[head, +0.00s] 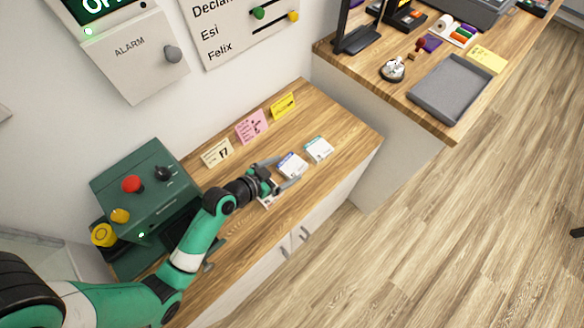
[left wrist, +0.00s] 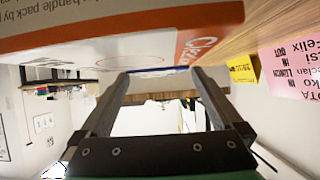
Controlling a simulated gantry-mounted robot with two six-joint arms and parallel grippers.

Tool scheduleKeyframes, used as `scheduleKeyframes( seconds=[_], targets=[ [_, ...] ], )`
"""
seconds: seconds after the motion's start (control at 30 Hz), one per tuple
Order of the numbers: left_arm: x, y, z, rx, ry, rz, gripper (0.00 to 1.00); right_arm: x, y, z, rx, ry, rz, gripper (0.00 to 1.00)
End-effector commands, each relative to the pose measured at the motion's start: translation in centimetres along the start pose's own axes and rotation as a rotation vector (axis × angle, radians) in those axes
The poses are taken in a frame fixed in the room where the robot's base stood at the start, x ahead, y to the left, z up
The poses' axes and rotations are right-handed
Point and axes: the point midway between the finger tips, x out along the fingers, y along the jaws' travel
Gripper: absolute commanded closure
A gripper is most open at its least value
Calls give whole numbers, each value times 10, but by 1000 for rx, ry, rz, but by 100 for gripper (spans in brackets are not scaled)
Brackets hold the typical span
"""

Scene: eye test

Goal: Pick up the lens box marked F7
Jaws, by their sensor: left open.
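Three small lens boxes are in a row on the wooden counter. One white and blue box (head: 292,166) lies just ahead of my left gripper (head: 284,174). A third box (head: 267,201) is mostly hidden under my gripper. A cream card reading F7 (head: 217,152) stands behind the row. The box markings are too small to read. My left gripper is open; its fingers also show in the left wrist view (left wrist: 160,73). There, a white and orange box (left wrist: 110,40) looms close by. My right gripper is not in view.
A pink note (head: 251,126) and a yellow note (head: 283,106) stand along the back. A green machine (head: 135,195) with a red button is at the left. A higher desk (head: 345,70) with a grey tray (head: 450,92) is at the right. The counter's right end is clear.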

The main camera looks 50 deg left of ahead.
Motion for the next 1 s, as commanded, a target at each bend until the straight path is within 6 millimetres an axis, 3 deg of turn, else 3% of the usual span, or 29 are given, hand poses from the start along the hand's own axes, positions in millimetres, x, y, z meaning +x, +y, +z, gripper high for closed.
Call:
scheduleKeyframes(
  seconds=[0.1,0.37,0.73,1.0],
  targets=[
    [20,0,2,1,2,1,0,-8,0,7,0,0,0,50],
    [23,0,0,0,1,0,0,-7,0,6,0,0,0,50],
    [23,0,0,0,0,0,64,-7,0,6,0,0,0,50],
    [22,0,-2,0,1,0,64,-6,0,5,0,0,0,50]
  ],
)
